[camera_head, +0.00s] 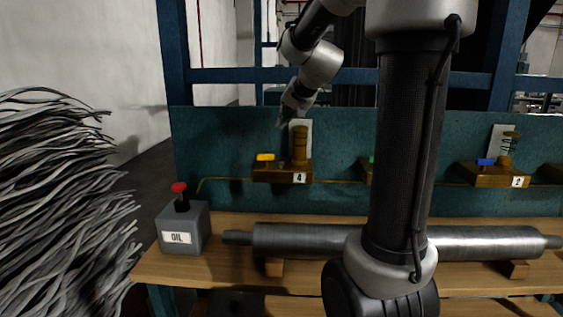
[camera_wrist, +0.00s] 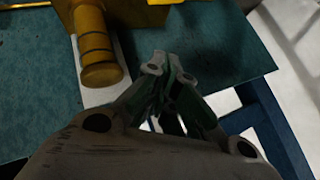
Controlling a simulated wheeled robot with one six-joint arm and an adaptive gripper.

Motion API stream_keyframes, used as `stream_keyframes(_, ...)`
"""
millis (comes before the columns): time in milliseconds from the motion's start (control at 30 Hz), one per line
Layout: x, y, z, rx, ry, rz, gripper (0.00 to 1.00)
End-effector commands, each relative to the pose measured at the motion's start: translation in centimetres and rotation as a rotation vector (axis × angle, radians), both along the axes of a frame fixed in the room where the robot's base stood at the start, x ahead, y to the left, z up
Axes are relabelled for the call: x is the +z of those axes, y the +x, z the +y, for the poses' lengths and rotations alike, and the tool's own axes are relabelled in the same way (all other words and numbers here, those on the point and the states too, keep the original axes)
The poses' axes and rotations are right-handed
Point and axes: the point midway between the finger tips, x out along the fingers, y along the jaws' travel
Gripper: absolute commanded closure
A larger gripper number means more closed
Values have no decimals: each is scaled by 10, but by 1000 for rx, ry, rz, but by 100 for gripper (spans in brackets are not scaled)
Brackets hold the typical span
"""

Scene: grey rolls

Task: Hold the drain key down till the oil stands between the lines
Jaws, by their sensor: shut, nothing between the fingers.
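A brown block (camera_head: 270,172) labelled 4 sits on the teal panel, with a yellow key (camera_head: 265,157) on its left and an upright amber oil glass (camera_head: 300,145) on its right. In the wrist view the glass (camera_wrist: 94,42) carries two dark lines, and amber colour shows on both sides of them. A yellow piece (camera_wrist: 222,8), apparently the key, shows at the top edge there. My gripper (camera_wrist: 168,68) is shut and empty, beside the glass and apart from the key. In the head view my gripper (camera_head: 284,120) is above the block, small and dark.
A grey OIL box (camera_head: 184,229) with a red button (camera_head: 179,187) stands at the bench's left end. A steel roll (camera_head: 300,239) lies along the bench. Another block (camera_head: 491,178) with a blue key (camera_head: 486,161) is at right. Grey strands (camera_head: 55,200) fill the left.

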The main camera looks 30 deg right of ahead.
Motion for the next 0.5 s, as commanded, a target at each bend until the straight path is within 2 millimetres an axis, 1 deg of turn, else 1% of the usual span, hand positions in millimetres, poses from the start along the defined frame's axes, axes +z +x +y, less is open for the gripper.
stream_keyframes(167,-2,0,0,1,0,1,100)
stream_keyframes(267,-8,0,0,2,0,1,100)
stream_keyframes(367,-19,0,0,2,1,4,100)
stream_keyframes(500,-39,0,0,1,1,4,100)
